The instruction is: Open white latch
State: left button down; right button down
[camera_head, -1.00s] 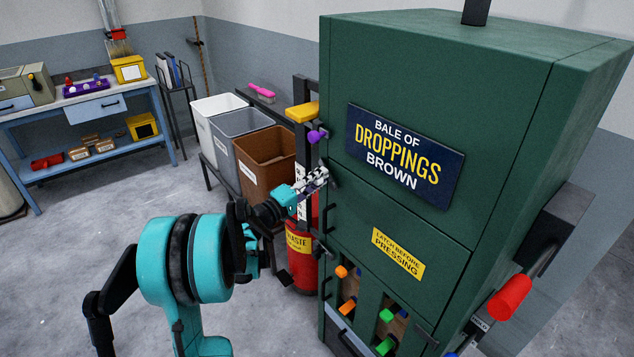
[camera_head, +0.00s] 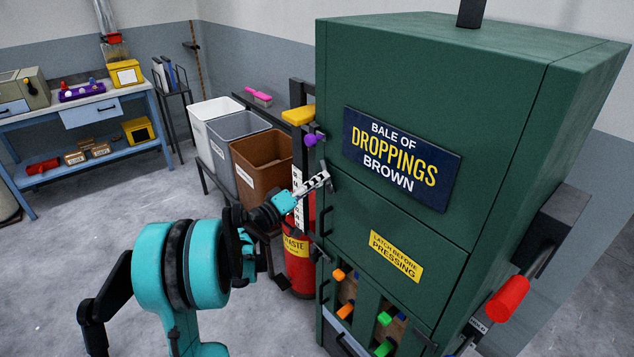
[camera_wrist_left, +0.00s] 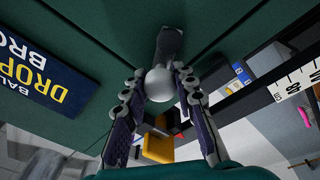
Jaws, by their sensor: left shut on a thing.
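The white latch knob (camera_wrist_left: 161,84) shows in the left wrist view as a round white ball on a dark lever (camera_wrist_left: 169,44). The lever is on the green press (camera_head: 428,75). My left gripper (camera_wrist_left: 160,82) has a fingertip on each side of the ball and is shut on it. In the head view my left gripper (camera_head: 325,178) reaches the left edge of the press front, below a purple knob (camera_head: 310,140). There its fingers hide most of the white knob. My right gripper is in neither view.
White, grey and brown bins (camera_head: 262,150) stand left of the press. A red cylinder (camera_head: 299,268) stands below my left gripper. Orange and green handles (camera_head: 384,319) stick out low on the press. A red-ended lever (camera_head: 508,298) is on its right side.

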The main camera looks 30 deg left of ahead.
pick_arm(q)
jog(key=c, duration=1.2)
grip_release()
jog(key=shift+s, duration=0.1)
jog(key=v, duration=1.1)
jog(key=shift+s+a+f, duration=0.1)
jog(key=shift+s+a, duration=0.1)
jog(key=shift+s, duration=0.15)
